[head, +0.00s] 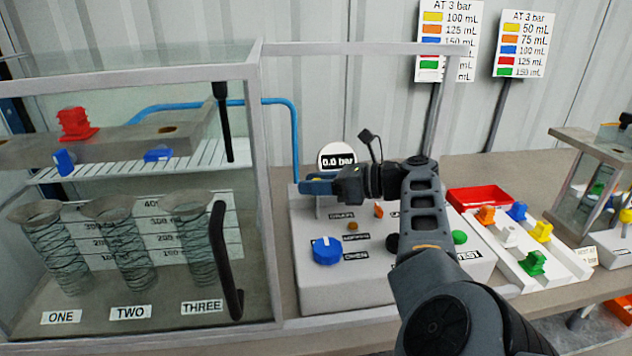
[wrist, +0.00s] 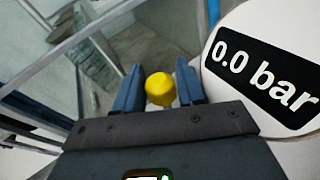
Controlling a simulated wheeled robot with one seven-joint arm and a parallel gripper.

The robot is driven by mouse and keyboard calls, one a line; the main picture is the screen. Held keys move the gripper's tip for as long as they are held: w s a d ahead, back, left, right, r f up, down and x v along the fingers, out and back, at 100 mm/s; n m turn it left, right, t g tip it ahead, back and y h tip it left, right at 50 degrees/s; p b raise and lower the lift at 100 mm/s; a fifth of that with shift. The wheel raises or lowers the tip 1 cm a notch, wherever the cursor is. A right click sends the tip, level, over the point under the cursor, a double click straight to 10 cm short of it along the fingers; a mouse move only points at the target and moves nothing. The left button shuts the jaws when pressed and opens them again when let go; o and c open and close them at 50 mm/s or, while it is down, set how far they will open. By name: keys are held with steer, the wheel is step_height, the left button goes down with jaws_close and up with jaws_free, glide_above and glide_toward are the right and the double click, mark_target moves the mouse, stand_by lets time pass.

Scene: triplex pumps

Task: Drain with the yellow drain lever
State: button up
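The yellow drain lever's knob (wrist: 160,88) shows in the wrist view between the two blue fingers of my gripper (wrist: 161,85). In the head view my gripper (head: 318,187) is at the left rear of the white pump console (head: 310,270), just below the gauge, and hides the lever there. The round gauge (head: 337,157) reads 0.0 bar; it also reads 0.0 bar at the right of the wrist view (wrist: 265,75).
A glass-walled cabinet (head: 262,150) with three coiled tubes stands at left, close beside my gripper. A blue knob (head: 327,251) is on the console front. A red tray (head: 480,198) and a white rack (head: 545,255) with coloured pieces lie at right. Two charts hang behind.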

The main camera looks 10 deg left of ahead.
steer(key=shift+o, duration=1.3)
